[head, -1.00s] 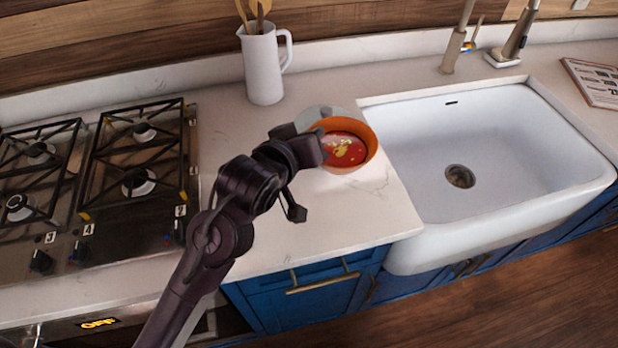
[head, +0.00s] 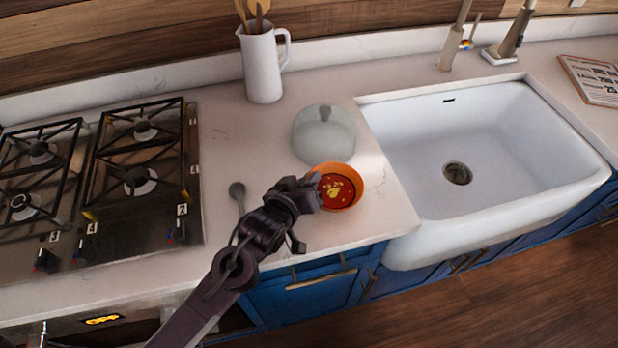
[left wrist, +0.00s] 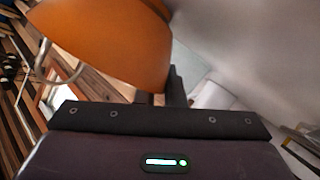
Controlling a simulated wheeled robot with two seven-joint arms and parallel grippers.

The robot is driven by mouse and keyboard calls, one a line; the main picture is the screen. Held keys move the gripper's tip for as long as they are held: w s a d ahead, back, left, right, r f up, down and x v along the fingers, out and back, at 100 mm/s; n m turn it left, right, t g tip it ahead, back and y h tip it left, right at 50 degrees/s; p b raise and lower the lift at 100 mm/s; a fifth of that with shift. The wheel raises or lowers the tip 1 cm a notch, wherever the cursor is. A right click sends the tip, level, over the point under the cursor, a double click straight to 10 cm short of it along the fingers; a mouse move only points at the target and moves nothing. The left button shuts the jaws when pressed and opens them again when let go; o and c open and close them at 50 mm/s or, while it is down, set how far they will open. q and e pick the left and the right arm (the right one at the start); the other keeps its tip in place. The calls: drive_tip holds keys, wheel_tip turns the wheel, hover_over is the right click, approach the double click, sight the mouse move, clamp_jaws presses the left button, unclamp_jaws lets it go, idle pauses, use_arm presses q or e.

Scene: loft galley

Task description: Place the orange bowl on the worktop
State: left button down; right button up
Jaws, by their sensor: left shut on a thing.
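The orange bowl (head: 352,192), with a red inside and a yellow pattern at its bottom, is at the front part of the white worktop (head: 380,221), between hob and sink. My left gripper (head: 315,186) is shut on the bowl's left rim. The bowl looks roughly level; whether its base touches the worktop I cannot tell. In the left wrist view the bowl's orange outside (left wrist: 110,40) fills the upper left, close to the gripper (left wrist: 165,92). My right gripper is not in view.
A pale translucent round vessel (head: 323,138) stands just behind the bowl. A grey spoon-like utensil (head: 238,192) lies left, partly behind my arm. A white jug with utensils (head: 262,68) stands at the back. The hob (head: 138,178) is left, the white sink (head: 510,165) right.

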use_arm(q)
drive_tip(key=shift+r, duration=0.1)
drive_tip(key=c, duration=1.5)
unclamp_jaws()
drive_tip(key=b+v, duration=0.2)
drive_tip(key=v, duration=0.8)
drive_tip(key=shift+s+a, duration=0.1)
drive_tip(key=shift+s, duration=0.25)
drive_tip(key=shift+s+a+r, duration=0.25)
drive_tip(key=shift+s, duration=0.35)
